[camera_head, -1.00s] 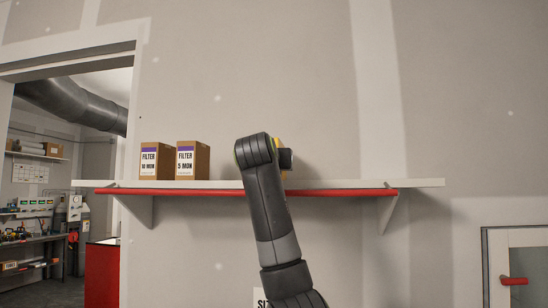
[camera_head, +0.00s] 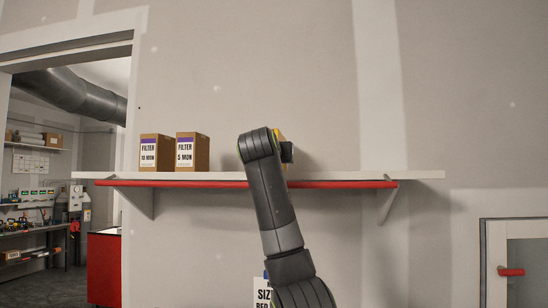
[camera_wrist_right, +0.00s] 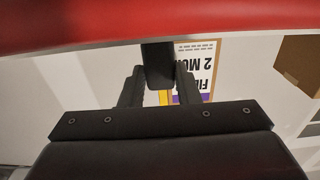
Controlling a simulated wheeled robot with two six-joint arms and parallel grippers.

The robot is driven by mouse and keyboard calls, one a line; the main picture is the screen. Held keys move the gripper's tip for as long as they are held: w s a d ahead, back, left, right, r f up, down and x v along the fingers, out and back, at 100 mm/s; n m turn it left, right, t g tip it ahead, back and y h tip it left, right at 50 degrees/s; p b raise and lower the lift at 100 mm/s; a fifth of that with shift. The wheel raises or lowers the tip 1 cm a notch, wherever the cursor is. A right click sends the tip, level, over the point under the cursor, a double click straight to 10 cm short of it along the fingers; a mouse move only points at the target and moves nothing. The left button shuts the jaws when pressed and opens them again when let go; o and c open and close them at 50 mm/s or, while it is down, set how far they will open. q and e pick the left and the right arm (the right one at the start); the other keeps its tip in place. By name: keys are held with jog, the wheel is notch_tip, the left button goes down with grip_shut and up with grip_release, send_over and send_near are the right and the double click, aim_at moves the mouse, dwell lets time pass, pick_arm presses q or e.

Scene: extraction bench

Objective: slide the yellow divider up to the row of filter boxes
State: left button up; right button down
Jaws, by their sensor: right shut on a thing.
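Two brown filter boxes with purple-and-white labels, marked 10 MON (camera_head: 156,151) and 5 MON (camera_head: 192,151), stand upright at the left of the shelf. My right arm reaches up to the shelf right of them and hides most of the yellow divider (camera_head: 282,136). In the right wrist view my right gripper (camera_wrist_right: 158,85) is shut on a dark part between its fingers, with a yellow strip of the divider (camera_wrist_right: 164,98) behind it. A box labelled 2 MON (camera_wrist_right: 197,70) shows upside down close behind the gripper. My left gripper is out of view.
The white shelf (camera_head: 345,175) has a red rail (camera_head: 340,184) along its front. Bare shelf shows between the 5 MON box and my arm, and to the right of the arm. Another brown box (camera_wrist_right: 300,63) shows at the right of the right wrist view.

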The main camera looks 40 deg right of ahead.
jog(key=shift+s+d+b, duration=0.15)
jog(key=shift+b, duration=0.2)
jog(key=shift+s, duration=0.1)
jog(key=c, duration=1.1)
grip_release()
jog(key=shift+b+v, duration=3.15)
jog(key=shift+v, duration=5.6)
